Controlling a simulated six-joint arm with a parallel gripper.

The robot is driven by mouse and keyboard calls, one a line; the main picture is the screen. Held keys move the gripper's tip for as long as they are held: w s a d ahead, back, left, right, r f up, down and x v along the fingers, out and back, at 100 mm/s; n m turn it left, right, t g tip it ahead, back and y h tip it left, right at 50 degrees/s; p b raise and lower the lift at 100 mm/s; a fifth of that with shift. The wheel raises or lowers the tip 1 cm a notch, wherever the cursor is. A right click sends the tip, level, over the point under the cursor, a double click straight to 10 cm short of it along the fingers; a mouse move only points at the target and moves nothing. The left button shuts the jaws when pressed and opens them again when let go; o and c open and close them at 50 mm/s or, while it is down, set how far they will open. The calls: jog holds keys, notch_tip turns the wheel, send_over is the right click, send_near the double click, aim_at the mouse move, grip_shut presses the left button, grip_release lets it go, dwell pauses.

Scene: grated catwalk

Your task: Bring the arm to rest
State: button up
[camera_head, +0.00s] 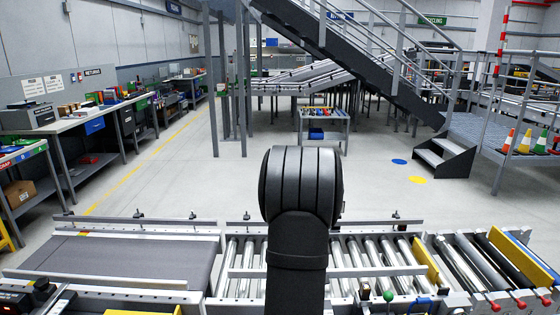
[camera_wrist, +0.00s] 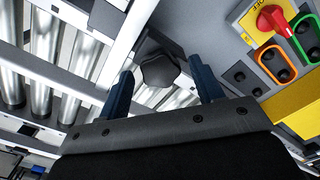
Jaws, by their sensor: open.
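My arm rises in the middle of the head view, in front of the roller conveyor, and its dark bulk hides part of the rollers. My gripper is not visible in the head view. In the wrist view my gripper (camera_wrist: 165,92) shows two dark blue fingers spread apart. A dark, rounded, lobed knob (camera_wrist: 160,70) shows between and beyond the fingers. I cannot tell how far it is from them, but no finger is seen closed on it.
A roller conveyor (camera_head: 377,252) and a grey belt (camera_head: 130,258) run across the front. In the wrist view a red switch (camera_wrist: 273,19) on a yellow plate is at upper right, with metal rollers (camera_wrist: 42,50) at left. Open floor (camera_head: 190,185) lies beyond the conveyor.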

jog(key=shift+n, duration=0.5)
jog(key=o, duration=0.9)
jog(key=shift+c, duration=0.2)
jog(key=s+a+r+m, duration=1.1)
jog(key=s+a+r, duration=0.2)
jog(key=s+r, duration=0.1)
notch_tip(320, 180, down, 9)
jog(key=shift+w+d, duration=0.2)
jog(key=shift+r, duration=0.15)
notch_tip(320, 180, up, 10)
